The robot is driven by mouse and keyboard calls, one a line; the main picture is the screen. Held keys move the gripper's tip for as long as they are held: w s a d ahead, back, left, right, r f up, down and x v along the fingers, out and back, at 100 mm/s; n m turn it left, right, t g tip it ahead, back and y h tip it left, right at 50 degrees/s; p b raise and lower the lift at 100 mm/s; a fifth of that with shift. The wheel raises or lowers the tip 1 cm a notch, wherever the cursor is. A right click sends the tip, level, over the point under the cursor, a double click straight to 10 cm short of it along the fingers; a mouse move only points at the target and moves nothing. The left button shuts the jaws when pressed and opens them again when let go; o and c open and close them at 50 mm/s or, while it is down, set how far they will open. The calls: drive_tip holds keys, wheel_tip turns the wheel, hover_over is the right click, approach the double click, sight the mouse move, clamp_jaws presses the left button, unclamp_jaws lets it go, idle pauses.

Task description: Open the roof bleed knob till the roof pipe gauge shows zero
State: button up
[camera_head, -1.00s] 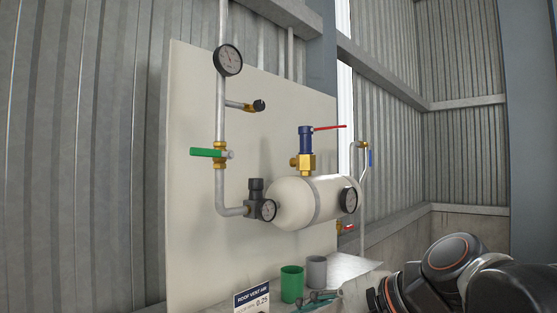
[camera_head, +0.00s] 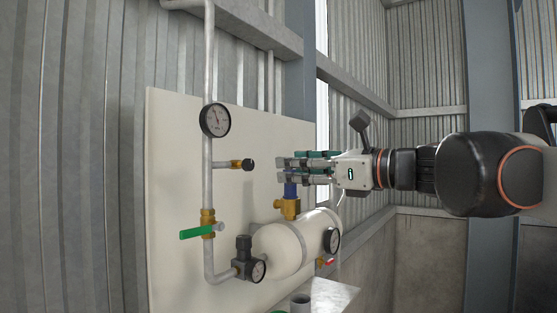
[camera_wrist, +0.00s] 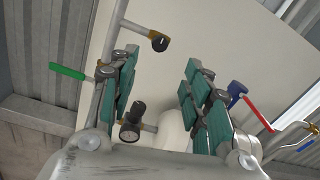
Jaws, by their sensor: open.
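The roof bleed knob, a small black knob (camera_head: 248,164) on a brass stub, sticks out to the right of the grey vertical pipe. It also shows in the wrist view (camera_wrist: 159,41), beyond the fingers near the top. The roof pipe gauge (camera_head: 215,120) is a round black-rimmed dial on the same pipe, above the stub. Its needle points up and left, but the value is too small to read. My gripper (camera_head: 287,168) is open and empty, to the right of the knob in the head view and apart from it. Its green-padded fingers (camera_wrist: 158,88) are spread in the wrist view.
A green-handled valve (camera_head: 197,232) sits lower on the pipe. A black regulator (camera_head: 245,258) joins the cream tank (camera_head: 280,250). My fingers overlap the blue relief valve (camera_head: 290,190) in the head view; its red lever (camera_wrist: 257,114) shows in the wrist view.

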sight(251, 166)
drive_tip(key=p+x, duration=0.3)
drive_tip(key=x, duration=0.9)
drive_tip(key=shift+a, duration=0.15)
drive_tip(key=shift+c, duration=0.3)
clamp_jaws()
